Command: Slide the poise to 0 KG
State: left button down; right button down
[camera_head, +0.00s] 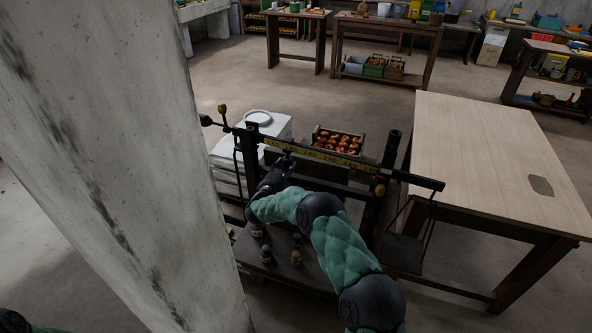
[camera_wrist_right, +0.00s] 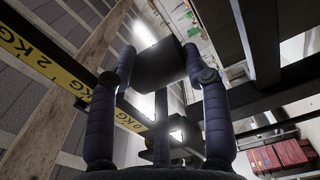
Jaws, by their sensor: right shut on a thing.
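The beam scale's dark beam (camera_head: 418,180) crosses the middle of the head view and carries a yellow strip (camera_head: 330,153) with kilogram marks. My right gripper (camera_head: 282,170) reaches up to the beam left of its middle. In the right wrist view, the fingers (camera_wrist_right: 158,75) are shut on a dark block, the poise (camera_wrist_right: 158,62). The yellow strip also shows there, with a 2 KG mark (camera_wrist_right: 30,52) at left and a mark reading 0 KG (camera_wrist_right: 128,121) close to the gripper, perhaps partly covered. The poise's exact mark cannot be read. My left gripper is not in view.
A concrete pillar (camera_head: 110,150) blocks the left side. Small weights (camera_head: 266,254) stand on the scale's dark platform (camera_head: 310,275). A crate of red fruit (camera_head: 338,143) and white sacks (camera_head: 228,152) are behind the beam.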

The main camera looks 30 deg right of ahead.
jog(key=w+a, duration=0.1)
jog(key=w+a+r, duration=0.1)
jog(key=w, duration=0.1)
jog(key=w+a, duration=0.1)
jog(key=shift+w+a+r, duration=0.2)
jog(key=shift+w+r, duration=0.05)
jog(key=shift+r, duration=0.05)
jog(key=c, duration=0.8)
grip_release()
jog(key=o, duration=0.4)
jog(key=shift+w+a, duration=0.1)
jog(key=shift+w, duration=0.05)
jog(key=shift+c, duration=0.2)
jog(key=shift+f, duration=0.3)
jog(key=shift+f, duration=0.1)
